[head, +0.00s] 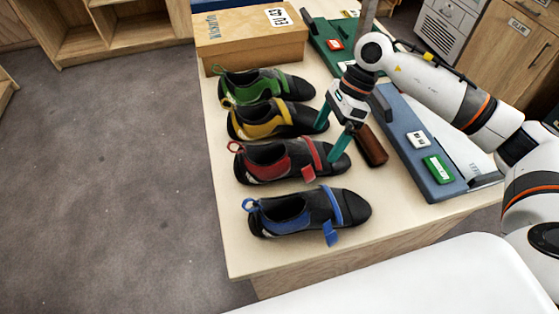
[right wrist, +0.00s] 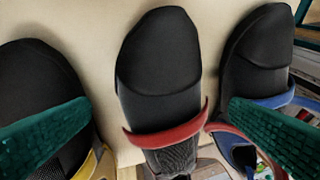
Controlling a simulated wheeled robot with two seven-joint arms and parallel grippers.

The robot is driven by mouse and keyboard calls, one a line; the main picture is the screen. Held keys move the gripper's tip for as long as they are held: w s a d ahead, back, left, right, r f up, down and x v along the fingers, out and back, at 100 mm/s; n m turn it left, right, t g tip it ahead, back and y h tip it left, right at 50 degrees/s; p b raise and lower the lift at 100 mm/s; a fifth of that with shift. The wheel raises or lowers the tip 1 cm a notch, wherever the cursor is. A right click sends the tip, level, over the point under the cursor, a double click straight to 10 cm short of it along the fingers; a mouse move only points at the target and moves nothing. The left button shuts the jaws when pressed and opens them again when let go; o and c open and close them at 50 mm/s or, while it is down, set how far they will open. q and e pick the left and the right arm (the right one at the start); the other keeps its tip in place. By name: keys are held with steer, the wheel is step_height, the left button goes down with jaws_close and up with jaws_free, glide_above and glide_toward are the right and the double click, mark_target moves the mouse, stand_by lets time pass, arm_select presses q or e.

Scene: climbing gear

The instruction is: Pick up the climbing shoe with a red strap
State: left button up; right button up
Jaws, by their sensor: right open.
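The climbing shoe with a red strap (head: 268,161) lies on the table between the yellow shoe and the blue shoe, toe to the right. My right gripper (head: 328,143) is open near its toe end, one finger toward the yellow shoe and the other at the red shoe's toe in the head view. In the right wrist view the red-strapped shoe (right wrist: 160,70) is in the middle, with a teal finger on each side and nothing held. I cannot tell whether a finger touches it. My left gripper is not in view.
The yellow shoe (head: 262,124) and green shoe (head: 262,88) lie behind; the blue shoe (head: 295,215) lies in front. A brown cylinder (head: 371,147) and a blue-grey board (head: 400,112) are to the right. A cardboard box (head: 240,47) stands at the back.

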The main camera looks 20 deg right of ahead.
mark_target(323, 148)
steer(key=x, duration=0.5)
steer(key=shift+d+f+p, duration=0.15)
steer(key=shift+d+p, duration=0.25)
steer(key=c, duration=1.1)
steer(key=shift+c, duration=0.2)
